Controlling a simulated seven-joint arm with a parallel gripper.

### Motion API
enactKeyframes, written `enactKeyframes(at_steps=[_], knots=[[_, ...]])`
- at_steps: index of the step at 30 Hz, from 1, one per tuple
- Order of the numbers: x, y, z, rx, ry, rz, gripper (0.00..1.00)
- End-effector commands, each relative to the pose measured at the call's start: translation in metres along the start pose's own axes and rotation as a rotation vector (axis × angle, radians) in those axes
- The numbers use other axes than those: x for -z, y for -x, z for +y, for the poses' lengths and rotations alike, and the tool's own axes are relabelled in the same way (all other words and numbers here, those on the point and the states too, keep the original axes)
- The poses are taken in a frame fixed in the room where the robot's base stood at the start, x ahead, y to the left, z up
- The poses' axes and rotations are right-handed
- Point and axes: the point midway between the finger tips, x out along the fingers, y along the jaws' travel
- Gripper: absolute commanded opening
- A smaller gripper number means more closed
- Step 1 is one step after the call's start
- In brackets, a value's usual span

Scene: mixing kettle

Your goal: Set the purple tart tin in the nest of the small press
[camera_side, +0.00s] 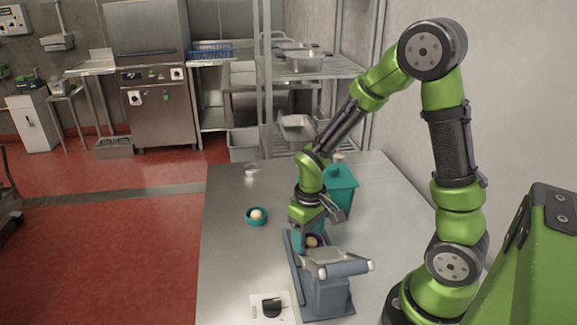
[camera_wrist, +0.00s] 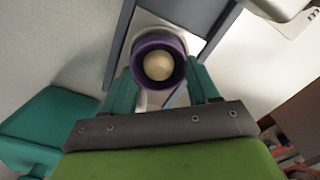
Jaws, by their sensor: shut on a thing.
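The purple tart tin (camera_wrist: 159,41) holds a pale ball of dough (camera_wrist: 158,66). In the side view the tin (camera_side: 316,237) shows as a small purple patch low at my gripper (camera_side: 308,243). My gripper's two teal fingers (camera_wrist: 162,82) are shut on the tin, one on each side, in the wrist view. The small press (camera_side: 327,291) is blue-grey with a pale handle bar. In the wrist view the tin is over the press's pale plate and blue-grey frame (camera_wrist: 190,16). The nest is hidden behind the tin, and I cannot tell whether the tin touches it.
A teal tin with dough (camera_side: 256,216) stands left of the press. A switch panel (camera_side: 269,307) lies by the front edge. A small pale dish (camera_side: 252,170) is at the back.

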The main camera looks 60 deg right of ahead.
Motion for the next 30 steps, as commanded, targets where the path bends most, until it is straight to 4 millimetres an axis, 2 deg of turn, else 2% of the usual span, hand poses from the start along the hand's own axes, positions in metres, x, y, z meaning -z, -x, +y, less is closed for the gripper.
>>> enactKeyframes(at_steps=[26,27,30], knots=[[0.0,-0.0066,0.0001,0.0,0.0,0.0,0.31],[0.0,-0.0065,0.0001,0.0,0.0,0.0,0.66],[0.0001,-0.0065,0.0001,0.0,0.0,0.0,0.81]])
